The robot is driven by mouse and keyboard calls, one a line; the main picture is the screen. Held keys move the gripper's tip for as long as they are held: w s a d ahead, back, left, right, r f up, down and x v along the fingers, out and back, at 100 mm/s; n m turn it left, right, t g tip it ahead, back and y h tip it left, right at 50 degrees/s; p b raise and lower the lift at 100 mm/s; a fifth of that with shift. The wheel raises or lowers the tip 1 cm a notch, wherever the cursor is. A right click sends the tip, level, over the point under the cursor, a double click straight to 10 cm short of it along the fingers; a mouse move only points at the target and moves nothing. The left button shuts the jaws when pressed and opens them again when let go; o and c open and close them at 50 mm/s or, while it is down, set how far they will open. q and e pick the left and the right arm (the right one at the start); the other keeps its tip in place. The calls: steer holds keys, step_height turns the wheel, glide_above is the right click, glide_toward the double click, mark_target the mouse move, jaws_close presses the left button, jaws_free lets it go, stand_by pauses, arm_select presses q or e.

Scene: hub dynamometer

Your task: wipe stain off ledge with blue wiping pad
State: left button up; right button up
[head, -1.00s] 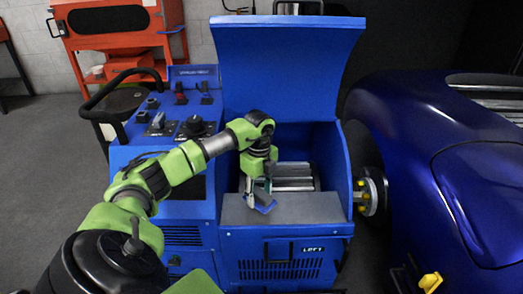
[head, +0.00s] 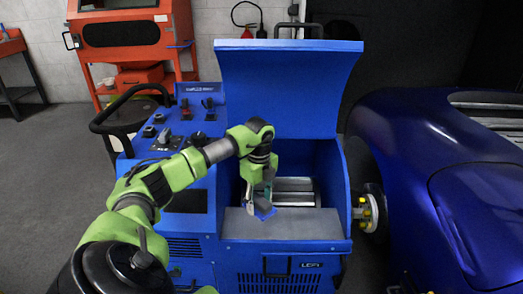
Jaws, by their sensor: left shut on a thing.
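My left gripper (head: 259,199) is shut on the blue wiping pad (head: 265,213) and points down over the ledge. The pad is at the left part of the grey ledge (head: 310,227) on the front of the blue dynamometer. It looks to be at or just above the ledge surface; I cannot tell if it touches. No stain shows clearly on the ledge; the gripper and pad hide part of it. My right gripper is not in view.
The raised blue lid (head: 288,88) stands behind the ledge, over metal rollers (head: 294,192). A control panel (head: 180,128) with knobs is at left. A blue car (head: 430,170) is close on the right. An orange cabinet (head: 128,45) stands at the back left.

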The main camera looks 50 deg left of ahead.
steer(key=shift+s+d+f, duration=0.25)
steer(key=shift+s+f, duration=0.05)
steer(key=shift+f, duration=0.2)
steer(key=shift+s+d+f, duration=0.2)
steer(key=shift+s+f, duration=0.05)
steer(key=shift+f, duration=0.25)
